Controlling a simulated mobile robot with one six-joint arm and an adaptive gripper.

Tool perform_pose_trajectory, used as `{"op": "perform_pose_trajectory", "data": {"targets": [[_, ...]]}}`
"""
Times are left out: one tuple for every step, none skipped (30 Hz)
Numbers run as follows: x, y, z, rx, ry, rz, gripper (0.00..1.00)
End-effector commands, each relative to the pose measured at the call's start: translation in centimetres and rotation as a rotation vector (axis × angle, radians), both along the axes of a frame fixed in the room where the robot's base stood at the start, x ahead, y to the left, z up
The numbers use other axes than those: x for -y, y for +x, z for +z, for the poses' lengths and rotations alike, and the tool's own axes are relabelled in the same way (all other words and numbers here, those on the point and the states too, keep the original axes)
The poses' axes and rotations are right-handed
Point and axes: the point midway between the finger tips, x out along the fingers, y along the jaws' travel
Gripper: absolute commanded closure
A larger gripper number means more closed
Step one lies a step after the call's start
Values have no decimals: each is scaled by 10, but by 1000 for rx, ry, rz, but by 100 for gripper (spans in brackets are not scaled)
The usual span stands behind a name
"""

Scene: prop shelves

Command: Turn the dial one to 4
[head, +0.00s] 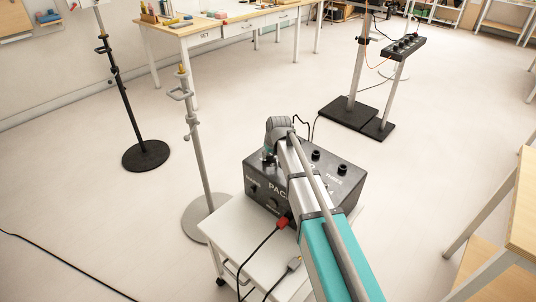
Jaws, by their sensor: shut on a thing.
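A dark control box (262,178) with white lettering starting "PAC" stands on a small white cart. Black knobs show on its top, one near the back (316,155) and one at the right (342,169). My arm reaches over the box from the lower right and covers much of its top and front. My gripper (268,158) points down at the back left of the box top. It is small and partly hidden, and is shut on a dial there. The dial's pointer and its numbers cannot be read.
A grey stand (195,150) rises close left, and a black stand (125,100) farther left. A wooden workbench (170,38) is behind. A table edge (522,215) is at right. Open floor lies between.

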Motion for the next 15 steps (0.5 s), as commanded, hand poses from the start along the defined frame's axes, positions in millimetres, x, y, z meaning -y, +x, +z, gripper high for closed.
{"op": "perform_pose_trajectory", "data": {"targets": [[2, -1, 0, 0, -4, -41, 100], [2, -1, 0, 0, -6, -66, 100], [2, -1, 0, -1, -5, -98, 100], [2, -1, 0, -1, -5, -122, 100], [2, -1, 0, 0, -6, -144, 100], [1, -1, 0, -1, -4, -174, 100], [1, -1, 0, -1, -6, -194, 100], [1, -1, 0, -1, -5, -214, 100], [1, -1, 0, -2, -5, -239, 100], [2, -1, 0, -2, -5, -255, 100], [2, -1, 0, -1, -6, -270, 100], [2, -1, 0, -2, -4, -289, 100], [2, -1, 0, -2, -4, -302, 100], [2, -1, 0, -2, -4, -314, 100], [2, -1, 0, -2, -5, -327, 100]]}}
